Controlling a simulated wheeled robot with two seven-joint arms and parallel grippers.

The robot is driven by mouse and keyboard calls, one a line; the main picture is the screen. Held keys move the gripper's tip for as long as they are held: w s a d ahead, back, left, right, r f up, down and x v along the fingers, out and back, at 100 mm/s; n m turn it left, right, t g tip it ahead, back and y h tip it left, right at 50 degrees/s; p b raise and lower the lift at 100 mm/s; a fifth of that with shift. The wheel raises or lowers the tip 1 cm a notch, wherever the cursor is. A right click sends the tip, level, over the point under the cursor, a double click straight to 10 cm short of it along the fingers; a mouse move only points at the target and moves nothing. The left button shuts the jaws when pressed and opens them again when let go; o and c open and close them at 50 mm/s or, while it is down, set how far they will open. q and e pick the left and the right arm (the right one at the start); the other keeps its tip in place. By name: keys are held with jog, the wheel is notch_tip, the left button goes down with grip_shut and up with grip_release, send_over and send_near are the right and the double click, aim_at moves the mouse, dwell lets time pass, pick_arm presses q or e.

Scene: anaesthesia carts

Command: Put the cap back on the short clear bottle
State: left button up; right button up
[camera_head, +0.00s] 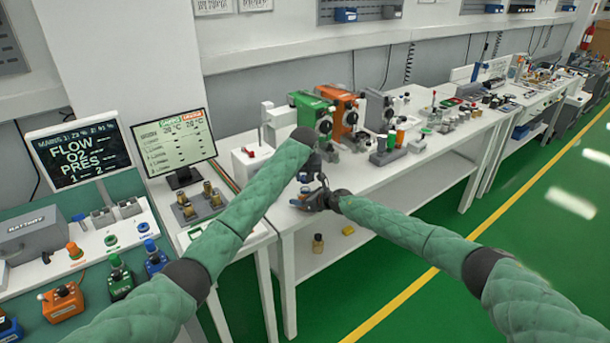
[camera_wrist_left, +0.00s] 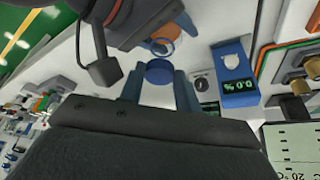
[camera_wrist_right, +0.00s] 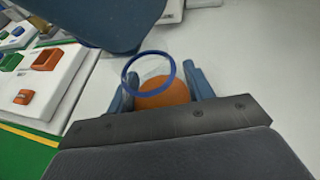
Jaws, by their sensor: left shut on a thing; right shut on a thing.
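My left gripper (camera_wrist_left: 159,84) is shut on a round blue cap (camera_wrist_left: 159,72). My right gripper (camera_wrist_right: 163,84) is shut on the short clear bottle (camera_wrist_right: 152,72). It has a blue ring at its open mouth and orange lower down. The bottle also shows in the left wrist view (camera_wrist_left: 166,35), beyond the cap and apart from it. In the head view my left gripper (camera_head: 309,174) and right gripper (camera_head: 318,198) are close together over the white table's front edge. The bottle and cap are small and partly hidden there.
A blue meter reading 0.0 % (camera_wrist_left: 235,72) stands near the grippers. Green (camera_head: 308,112) and orange (camera_head: 345,110) machines stand behind on the white table (camera_head: 385,172). Screens (camera_head: 172,140) are to the left. A brass-coloured item (camera_head: 318,243) sits on the lower shelf.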

pick_arm(q)
jog(key=shift+f, duration=0.1)
jog(key=shift+f, duration=0.8)
jog(key=shift+f, duration=0.5)
dwell(0.5)
